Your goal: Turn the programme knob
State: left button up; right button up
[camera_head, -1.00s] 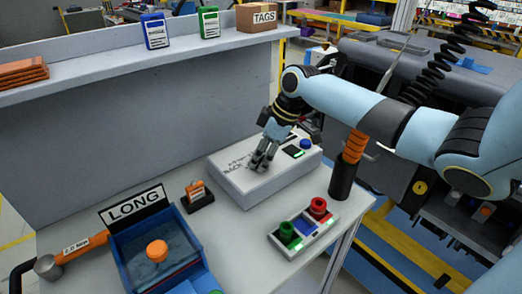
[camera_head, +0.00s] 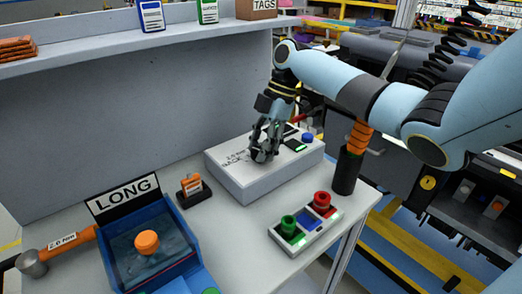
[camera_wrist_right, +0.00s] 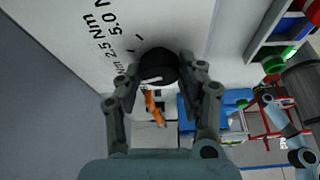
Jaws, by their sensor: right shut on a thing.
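The white box (camera_head: 262,180) with printed marks on its top stands on the bench in the head view. The programme knob (camera_wrist_right: 158,65) is round and black on the box's top, beside printed torque values such as 2.5 Nm and 5.0 Nm in the right wrist view. My right gripper (camera_head: 263,150) points down at the box's top and is shut on the knob, with one finger on each side (camera_wrist_right: 160,75). In the head view the fingers mostly hide the knob. My left gripper is not in view.
A small screen (camera_head: 295,145) and a blue button (camera_head: 308,137) are on the box. A tray with green and red parts (camera_head: 305,230) lies in front.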

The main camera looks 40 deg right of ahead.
dwell(0.3)
jog(key=o, duration=1.1)
jog(key=shift+r, duration=0.1)
jog(key=v, duration=1.1)
jog(key=shift+d+r, duration=0.2)
jog(key=shift+r, duration=0.15)
jog(key=shift+f, duration=0.1)
